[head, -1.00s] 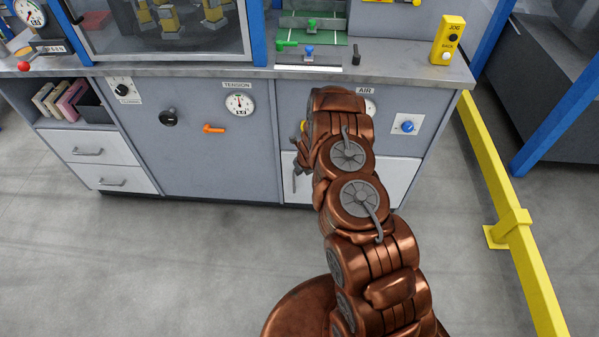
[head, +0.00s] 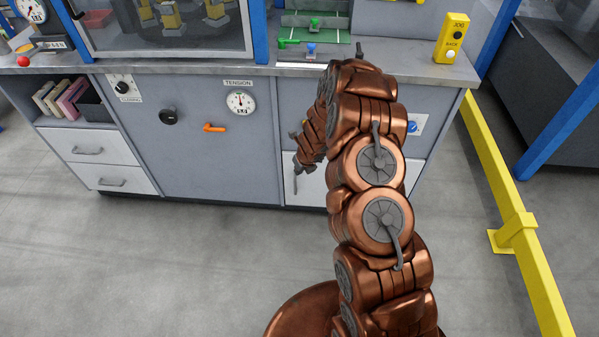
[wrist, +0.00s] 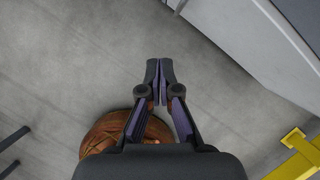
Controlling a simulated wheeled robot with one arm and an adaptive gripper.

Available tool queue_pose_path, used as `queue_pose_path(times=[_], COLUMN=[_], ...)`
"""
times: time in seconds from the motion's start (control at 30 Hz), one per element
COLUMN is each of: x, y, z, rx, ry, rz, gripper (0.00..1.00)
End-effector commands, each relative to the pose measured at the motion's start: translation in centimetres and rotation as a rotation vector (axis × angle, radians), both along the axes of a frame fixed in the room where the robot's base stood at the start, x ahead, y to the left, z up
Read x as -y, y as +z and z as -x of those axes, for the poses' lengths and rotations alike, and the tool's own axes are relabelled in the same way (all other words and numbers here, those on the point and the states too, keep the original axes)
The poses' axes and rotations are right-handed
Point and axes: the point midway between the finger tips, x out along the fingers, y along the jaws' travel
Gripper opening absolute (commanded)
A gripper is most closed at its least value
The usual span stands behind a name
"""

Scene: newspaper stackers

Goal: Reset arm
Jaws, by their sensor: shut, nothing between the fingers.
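My copper arm rises in front of the grey cabinet in the head view, with its wrist end turned left and down. My gripper (wrist: 160,72) shows in the wrist view, its two dark fingers together and nothing between them. It points over the bare grey floor (wrist: 60,60). In the head view the gripper (head: 297,172) is small and partly hidden by my arm, near the white lower door (head: 310,192) of the cabinet.
The grey workbench (head: 245,150) carries an orange handle (head: 214,128), a tension gauge (head: 240,102) and a black knob (head: 168,116). A yellow jog box (head: 451,38) stands on its top. A yellow rail (head: 500,190) runs along the right. The floor at left is clear.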

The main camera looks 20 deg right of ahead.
Motion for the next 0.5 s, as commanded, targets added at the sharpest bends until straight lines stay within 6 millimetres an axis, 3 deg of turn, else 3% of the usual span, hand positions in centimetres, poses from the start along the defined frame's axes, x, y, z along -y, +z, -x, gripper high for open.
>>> queue_pose_path(times=[0.2,0.5], x=[-0.3,-0.3], y=[1.9,2.4], z=[0.4,0.8], rx=[0.003,0.001], ry=[0.000,-0.001], rz=[0.002,0.002], gripper=[0.00,0.00])
